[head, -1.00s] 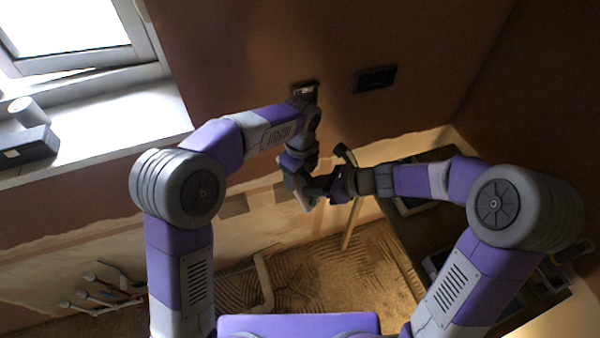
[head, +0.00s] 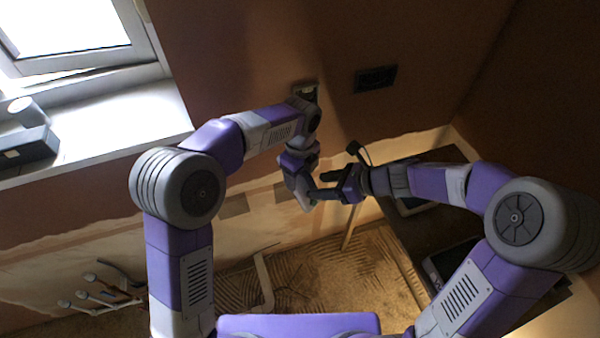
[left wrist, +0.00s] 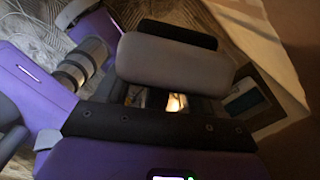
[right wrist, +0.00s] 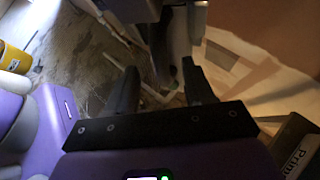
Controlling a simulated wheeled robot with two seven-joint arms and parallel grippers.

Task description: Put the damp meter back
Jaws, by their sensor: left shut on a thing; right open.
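A grey, rounded block, which looks like the damp meter (left wrist: 175,62), lies across my left gripper close to the left wrist camera and hides its fingers. In the head view my left gripper (head: 303,190) is shut on it, low in front of the wall; only a small pale part shows there. My right gripper (head: 326,187) is just to the right of it. Its two dark fingers stand apart, and the right wrist view shows an empty gap (right wrist: 160,90) between them. Whether the fingers touch the meter I cannot tell.
A dark bench (head: 402,236) with items on it runs along the right. A dark plate (head: 375,79) and a small fitting (head: 305,89) are on the wall. A dark box (head: 27,148) stands on the window sill. Pipe ends (head: 90,297) stick out low left.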

